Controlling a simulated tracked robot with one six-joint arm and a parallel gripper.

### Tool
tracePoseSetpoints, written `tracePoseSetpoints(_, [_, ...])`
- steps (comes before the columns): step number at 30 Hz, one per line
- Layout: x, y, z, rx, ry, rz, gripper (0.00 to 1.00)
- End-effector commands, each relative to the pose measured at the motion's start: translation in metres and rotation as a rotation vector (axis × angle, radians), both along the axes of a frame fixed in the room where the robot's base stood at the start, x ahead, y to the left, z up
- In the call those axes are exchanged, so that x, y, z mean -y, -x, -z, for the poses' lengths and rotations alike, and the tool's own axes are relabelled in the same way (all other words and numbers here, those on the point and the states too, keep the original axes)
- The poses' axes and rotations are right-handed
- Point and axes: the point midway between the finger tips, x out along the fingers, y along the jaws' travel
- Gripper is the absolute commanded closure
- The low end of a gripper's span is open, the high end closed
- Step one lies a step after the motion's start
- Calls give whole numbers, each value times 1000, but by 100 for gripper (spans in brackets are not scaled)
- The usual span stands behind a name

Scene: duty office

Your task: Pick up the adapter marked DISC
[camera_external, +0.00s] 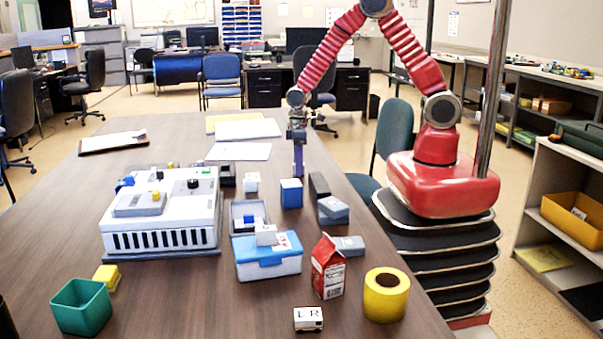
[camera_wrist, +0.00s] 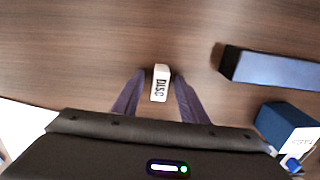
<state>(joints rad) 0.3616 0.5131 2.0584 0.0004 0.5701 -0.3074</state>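The adapter marked DISC (camera_wrist: 160,83) is a small white block with dark lettering on its top, lying on the brown table. In the wrist view it is between the two purple-grey fingers of my gripper (camera_wrist: 158,76), with a narrow gap visible on each side. My gripper is open, and I cannot tell how far its fingertips are above the table. In the external view my gripper (camera_external: 298,172) points down at the far right part of the table, behind a blue box. I cannot make out the DISC adapter there.
A blue box (camera_external: 291,193) and a dark upright block (camera_external: 319,188) stand close to my gripper. A white adapter marked LR (camera_external: 308,319), a red carton (camera_external: 327,268) and a yellow roll (camera_external: 386,296) are at the front. A white machine (camera_external: 160,230) stands left. Papers (camera_external: 247,130) lie behind.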

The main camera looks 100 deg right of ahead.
Motion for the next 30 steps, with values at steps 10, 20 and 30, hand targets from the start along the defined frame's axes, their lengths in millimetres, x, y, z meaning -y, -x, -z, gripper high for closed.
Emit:
tracePoseSetpoints(10, [0,0,0,0,0,0,66])
tracePoseSetpoints(20, [0,0,0,0,0,0,89])
tracePoseSetpoints(30, [0,0,0,0,0,0,100])
